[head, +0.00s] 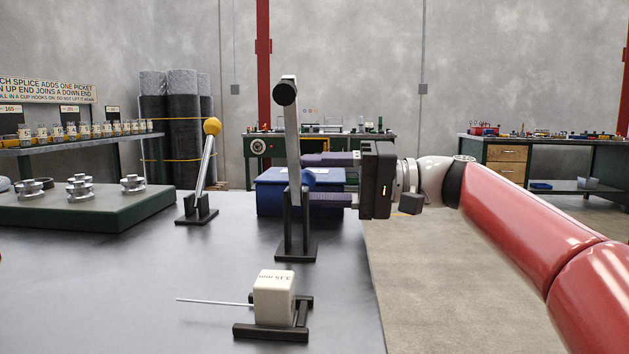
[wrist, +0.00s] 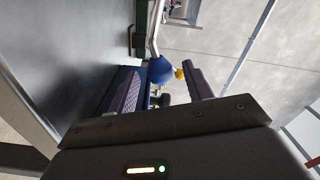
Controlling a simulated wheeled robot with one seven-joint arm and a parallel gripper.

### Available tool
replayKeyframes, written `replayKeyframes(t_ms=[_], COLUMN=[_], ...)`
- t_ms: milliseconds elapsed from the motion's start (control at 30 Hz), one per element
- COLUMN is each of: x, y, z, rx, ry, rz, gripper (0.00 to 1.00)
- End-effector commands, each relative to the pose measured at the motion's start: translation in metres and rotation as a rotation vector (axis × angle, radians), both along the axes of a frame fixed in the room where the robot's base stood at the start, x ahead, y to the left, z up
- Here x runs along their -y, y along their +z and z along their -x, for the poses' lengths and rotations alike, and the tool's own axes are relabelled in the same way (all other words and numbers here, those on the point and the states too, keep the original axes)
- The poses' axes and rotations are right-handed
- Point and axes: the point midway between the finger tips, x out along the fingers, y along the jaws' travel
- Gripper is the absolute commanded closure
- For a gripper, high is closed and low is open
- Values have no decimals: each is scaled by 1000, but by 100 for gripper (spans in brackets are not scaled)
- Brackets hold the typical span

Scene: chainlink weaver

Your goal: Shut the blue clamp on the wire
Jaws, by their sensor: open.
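My gripper (head: 309,179) is open, its two purple-padded fingers pointing left above the table. In the wrist view a blue ball knob (wrist: 160,70) shows between the open fingers, with no visible contact. In the head view an upright grey lever with a dark ball knob (head: 285,93) stands on a black stand (head: 296,252), in front of the fingertips and partly covering them. I cannot tell if the two knobs are the same. A thin wire (head: 214,302) sticks out left from a white block (head: 274,299) in a black cradle. No clamped wire can be made out.
A leaning lever with a yellow knob (head: 212,126) stands further left. A blue box (head: 270,192) is behind the dark-knobbed lever. A green tray (head: 95,215) with metal parts lies at the left. The table (head: 130,290) is clear at front left; its right edge is beneath my arm.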

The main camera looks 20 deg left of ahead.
Motion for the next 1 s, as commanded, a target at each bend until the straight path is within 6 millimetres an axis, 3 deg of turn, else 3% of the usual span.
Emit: replayKeyframes(t_ms=[400, 767, 1000], x=[-10, -10, -10], y=[0, -1, 0], z=[3, 3, 3], rx=[-1, 0, 4], ry=[-1, -2, -2], rz=[1, 2, 0], gripper=[51, 98, 100])
